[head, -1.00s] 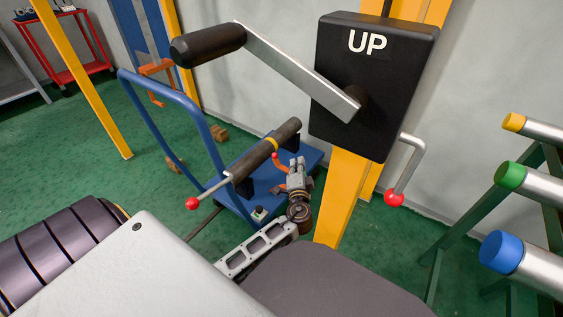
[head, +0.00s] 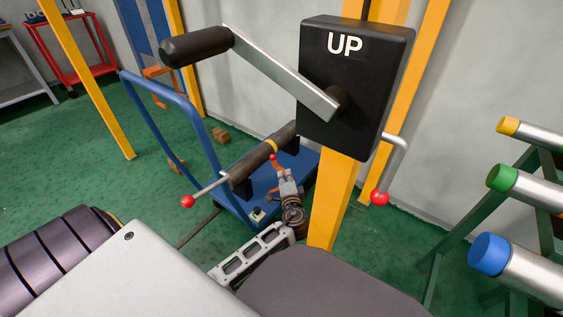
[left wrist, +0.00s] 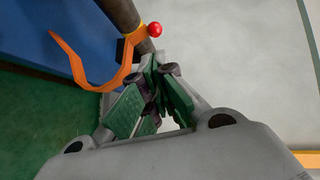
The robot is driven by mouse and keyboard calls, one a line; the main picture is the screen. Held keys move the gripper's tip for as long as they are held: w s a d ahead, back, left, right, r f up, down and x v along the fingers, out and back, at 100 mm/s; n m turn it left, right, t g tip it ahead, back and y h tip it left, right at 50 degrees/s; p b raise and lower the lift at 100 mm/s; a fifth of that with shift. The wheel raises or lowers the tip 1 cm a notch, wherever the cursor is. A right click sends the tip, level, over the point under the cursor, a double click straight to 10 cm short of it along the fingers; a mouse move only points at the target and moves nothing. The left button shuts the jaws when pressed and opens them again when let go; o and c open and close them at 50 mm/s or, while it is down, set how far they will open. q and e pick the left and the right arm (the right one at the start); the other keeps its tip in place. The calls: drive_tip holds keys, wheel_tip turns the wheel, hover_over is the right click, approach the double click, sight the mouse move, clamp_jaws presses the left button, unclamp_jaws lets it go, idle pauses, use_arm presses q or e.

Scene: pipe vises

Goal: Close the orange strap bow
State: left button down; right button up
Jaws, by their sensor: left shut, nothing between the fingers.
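The orange strap bow (left wrist: 92,80) is a thin curved band in the left wrist view. It starts beside the dark pipe (left wrist: 124,14) and a red ball (left wrist: 155,29), and its free end stands out over the blue deck, away from the pipe. In the head view the bow (head: 278,167) is small and partly hidden by my left gripper (head: 284,172). My left gripper's green-padded fingers (left wrist: 153,72) are shut and empty, just right of the bow. I cannot tell if they touch it. My right gripper is not in view.
The dark pipe (head: 243,164) lies on a blue cart (head: 252,205) with a tall handle (head: 186,105). A yellow post (head: 336,195) with a black "UP" crank box (head: 350,85) stands close on the right. A rack of colour-tipped pipes (head: 520,185) is at far right.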

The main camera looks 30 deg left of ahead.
use_arm(q)
drive_tip(key=shift+w+a, duration=0.1)
idle(0.4)
drive_tip(key=b+x, duration=0.3)
drive_tip(key=x, duration=0.6)
drive_tip(key=shift+w+a+b, duration=0.2)
drive_tip(key=shift+w+b, duration=0.1)
drive_tip(key=shift+b, duration=0.05)
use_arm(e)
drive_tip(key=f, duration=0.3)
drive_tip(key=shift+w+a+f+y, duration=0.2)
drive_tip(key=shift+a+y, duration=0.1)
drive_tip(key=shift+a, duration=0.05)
use_arm(q)
drive_tip(key=shift+a, duration=0.1)
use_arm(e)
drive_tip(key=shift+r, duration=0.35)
